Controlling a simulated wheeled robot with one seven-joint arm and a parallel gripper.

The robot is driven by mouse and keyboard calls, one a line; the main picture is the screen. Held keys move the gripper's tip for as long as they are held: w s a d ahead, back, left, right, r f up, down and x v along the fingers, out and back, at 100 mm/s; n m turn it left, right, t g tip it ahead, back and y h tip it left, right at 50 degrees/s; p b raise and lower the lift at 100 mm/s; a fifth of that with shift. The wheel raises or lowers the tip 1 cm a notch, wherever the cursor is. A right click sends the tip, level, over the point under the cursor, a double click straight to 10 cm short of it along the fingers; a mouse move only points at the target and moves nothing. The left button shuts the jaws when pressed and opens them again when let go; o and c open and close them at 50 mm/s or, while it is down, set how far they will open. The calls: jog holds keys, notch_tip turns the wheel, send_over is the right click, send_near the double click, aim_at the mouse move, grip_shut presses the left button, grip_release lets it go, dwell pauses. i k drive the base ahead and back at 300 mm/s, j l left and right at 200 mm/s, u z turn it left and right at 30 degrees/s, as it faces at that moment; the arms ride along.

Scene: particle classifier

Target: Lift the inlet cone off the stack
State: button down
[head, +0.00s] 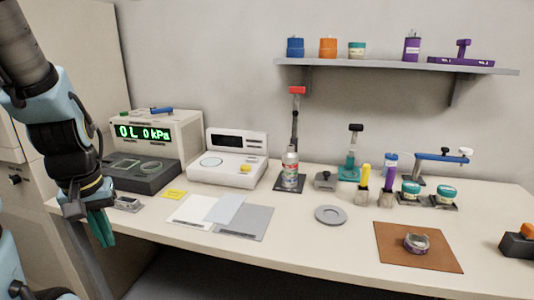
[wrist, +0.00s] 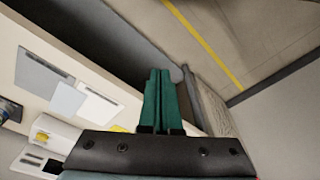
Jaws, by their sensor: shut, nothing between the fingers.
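A slim upright column (head: 290,172) with a pale, narrowing top (head: 290,150) stands on a dark square base at mid-table in the head view. It looks like the stack, and the pale top may be the inlet cone; it is too small to be sure. A dark post with a red-topped handle rises behind it. My gripper (head: 102,228) hangs at the table's left front edge, far to the left of the column. Its green fingers point down and are shut together with nothing between them, as the wrist view (wrist: 161,98) also shows. The column is not visible in the wrist view.
A kPa display box (head: 155,133), white instrument (head: 228,158) and flat sheets (head: 220,212) lie between my gripper and the column. A grey disc (head: 330,215), brown mat (head: 388,247) with a purple ring (head: 416,242), and teal jars (head: 443,193) are to the right. A shelf (head: 390,66) hangs above.

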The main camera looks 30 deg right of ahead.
aim_at(289, 156)
jog(key=l+u, duration=0.15)
jog(key=l, duration=0.6)
jog(key=k+l+u, duration=0.15)
jog(key=l, duration=0.6)
